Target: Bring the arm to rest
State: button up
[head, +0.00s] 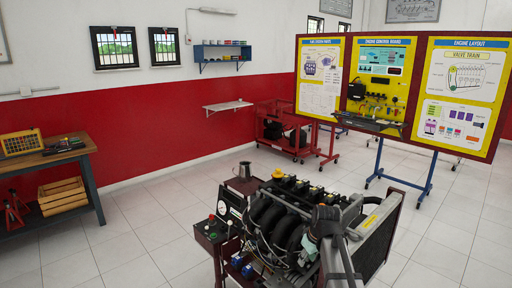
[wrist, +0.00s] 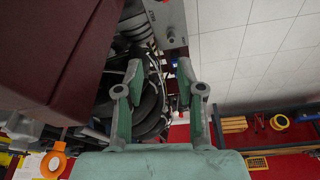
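My gripper (wrist: 160,78) shows in the wrist view with its two green-grey fingers apart and nothing between them. Black curved hoses of the engine trainer (wrist: 150,112) lie behind the fingers; I cannot tell how far off they are. In the head view the engine trainer (head: 278,217) stands at the lower middle, with black intake pipes and a radiator at its right. My grey arm (head: 338,258) rises from the bottom edge in front of the trainer. A small pale green part of my gripper (head: 311,244) shows beside it, mostly hidden.
A metal pitcher (head: 244,180) stands on the trainer's left end. A workbench (head: 60,153) with a wooden crate (head: 62,195) below is at left. A wheeled display board (head: 436,136) stands at right. Tiled floor (head: 150,222) is clear between bench and trainer.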

jog(key=s+f+m+g+h, duration=0.1)
jog(key=s+f+m+g, duration=0.4)
jog(key=s+f, duration=2.25)
jog(key=s+f+g, duration=0.2)
jog(key=s+f, duration=0.5)
jog(key=s, duration=0.4)
jog(key=s+f+m+g, duration=0.1)
jog(key=s+f+g, duration=0.1)
jog(key=s+f, duration=0.6)
jog(key=s+a, duration=0.1)
jog(key=s, duration=0.2)
jog(key=shift+s+f, duration=0.15)
